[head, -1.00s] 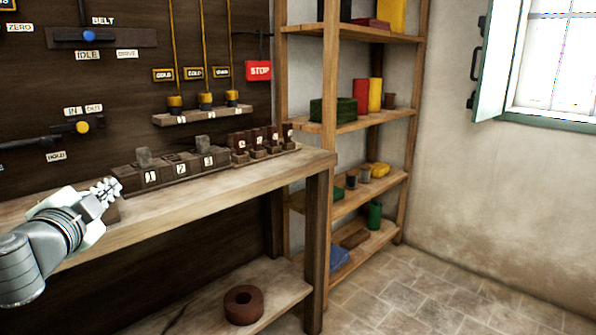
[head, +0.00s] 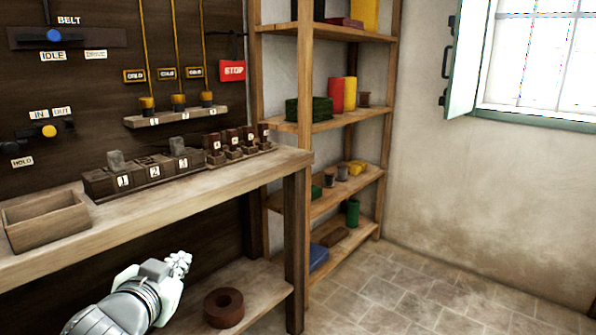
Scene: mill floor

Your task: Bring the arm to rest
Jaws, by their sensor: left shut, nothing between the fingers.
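My left arm comes in from the bottom left of the head view. Its left gripper (head: 178,263) is shut and empty. In the picture it lies below the front edge of the wooden bench (head: 200,197), in front of the lower shelf. It appears apart from the bench, though its exact depth is hard to tell. My right gripper does not show.
An open wooden box (head: 45,222) stands on the bench at left, beside numbered blocks (head: 150,170). A brown ring (head: 223,307) lies on the lower shelf (head: 262,285), right of the gripper. A shelf rack (head: 305,120) stands behind. The tiled floor (head: 420,290) at right is clear.

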